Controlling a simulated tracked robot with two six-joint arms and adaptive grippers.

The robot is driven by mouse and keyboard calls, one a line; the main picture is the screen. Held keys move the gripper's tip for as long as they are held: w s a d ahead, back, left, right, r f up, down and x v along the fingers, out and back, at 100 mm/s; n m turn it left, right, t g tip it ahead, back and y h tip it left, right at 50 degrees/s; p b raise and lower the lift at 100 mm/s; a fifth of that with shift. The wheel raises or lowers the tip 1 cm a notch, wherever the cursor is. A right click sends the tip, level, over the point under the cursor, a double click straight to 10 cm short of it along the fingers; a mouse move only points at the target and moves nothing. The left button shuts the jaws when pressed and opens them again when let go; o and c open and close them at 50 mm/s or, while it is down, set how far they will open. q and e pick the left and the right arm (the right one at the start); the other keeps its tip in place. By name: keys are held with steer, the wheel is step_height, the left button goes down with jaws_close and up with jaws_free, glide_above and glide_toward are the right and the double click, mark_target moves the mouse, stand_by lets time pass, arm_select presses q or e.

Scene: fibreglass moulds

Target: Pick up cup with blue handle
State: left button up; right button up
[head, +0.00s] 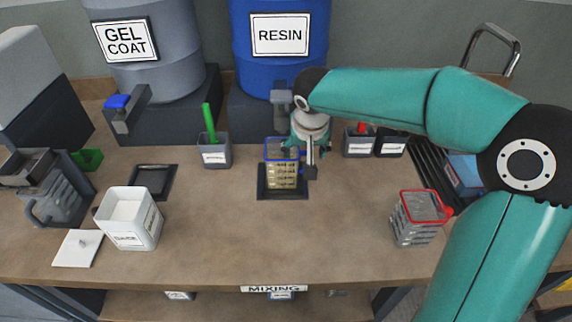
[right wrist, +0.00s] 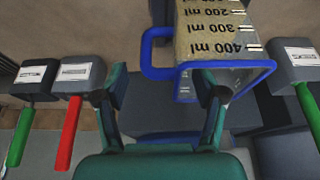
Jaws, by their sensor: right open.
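The cup with the blue rim and blue handle (head: 283,176) stands on a black square pad (head: 268,193) under the resin drum, at the middle of the table. It holds beige contents and has black millilitre marks. My right gripper (head: 302,165) is at its right side in the head view. In the right wrist view the cup (right wrist: 218,45) is upside down, and its blue handle (right wrist: 150,55) lies ahead between the fingertips. My right gripper (right wrist: 162,88) is open, with nothing clearly held. Contact with the handle cannot be told. My left gripper is out of view.
A clear cup with a red rim (head: 415,222) stands at the right. Dark holders with a green tool (head: 216,156) and a red tool (head: 358,144) flank the cup. A white tub (head: 128,222) and its lid (head: 78,248) are at the left. The front middle is clear.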

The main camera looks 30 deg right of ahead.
steer(key=x, duration=0.3)
steer(key=shift+w+d+f, duration=0.1)
steer(key=shift+d+f, duration=0.1)
steer(key=shift+r, duration=0.1)
jaws_close()
